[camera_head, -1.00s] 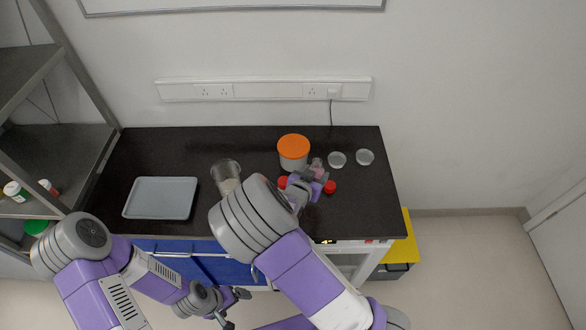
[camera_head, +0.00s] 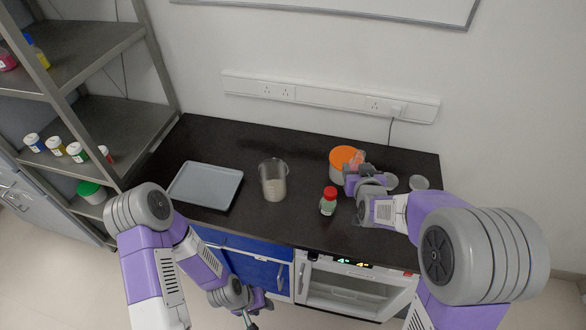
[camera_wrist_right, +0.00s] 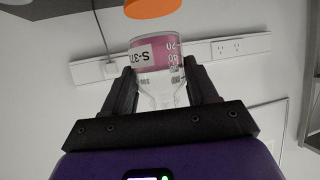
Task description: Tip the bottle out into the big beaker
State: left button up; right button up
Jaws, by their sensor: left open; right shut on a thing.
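The big beaker (camera_head: 273,182) stands upright on the dark bench left of centre, clear, with pale contents low in it. My right gripper (camera_head: 358,178) is shut on the bottle (camera_head: 357,160), beside the orange-lidded tub and right of the beaker. In the right wrist view the bottle (camera_wrist_right: 157,66) is clear, with pink liquid, a white label and graduation marks, between the two fingers (camera_wrist_right: 160,88). Its tilt is hard to judge. My left gripper (camera_head: 252,310) is open and empty, low in front of the bench.
An orange-lidded tub (camera_head: 340,168) stands behind the right gripper. A red-capped bottle (camera_head: 328,202) stands between beaker and gripper. A grey tray (camera_head: 205,186) lies left of the beaker. Two clear round dishes, one here (camera_head: 419,183), lie at the right. A shelf (camera_head: 95,135) stands left.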

aim_at(273, 172)
jog(key=z, duration=1.25)
jog(key=k, duration=1)
jog(key=u, duration=1.35)
jog(key=i, duration=1)
